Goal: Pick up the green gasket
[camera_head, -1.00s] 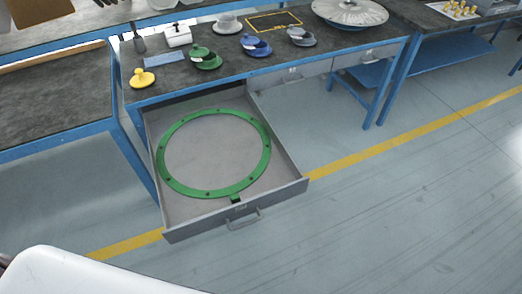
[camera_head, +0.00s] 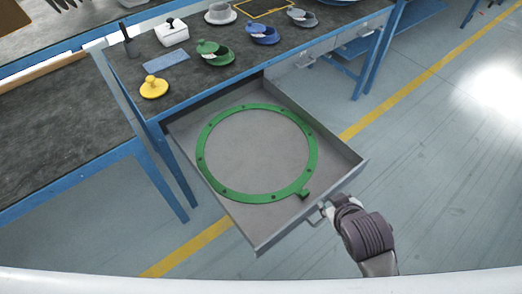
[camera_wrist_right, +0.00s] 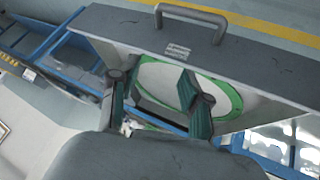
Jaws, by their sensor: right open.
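The green gasket (camera_head: 250,197) is a large flat ring with bolt holes and a small tab at its front right. It lies flat in the open grey drawer (camera_head: 310,232). In the right wrist view part of the gasket (camera_wrist_right: 234,92) shows behind and between the fingers. My right gripper (camera_head: 333,207) is by the drawer's front wall and handle, outside the ring; whether it touches the drawer I cannot tell. In the right wrist view the gripper (camera_wrist_right: 152,82) is open, with nothing between its fingers. My left gripper is not in view.
The drawer handle (camera_wrist_right: 195,15) sticks out from its front. On the bench above lie a yellow knobbed part (camera_head: 154,88), a green part (camera_head: 215,55), a blue part (camera_head: 263,35) and a white box (camera_head: 172,34). The floor at right is clear.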

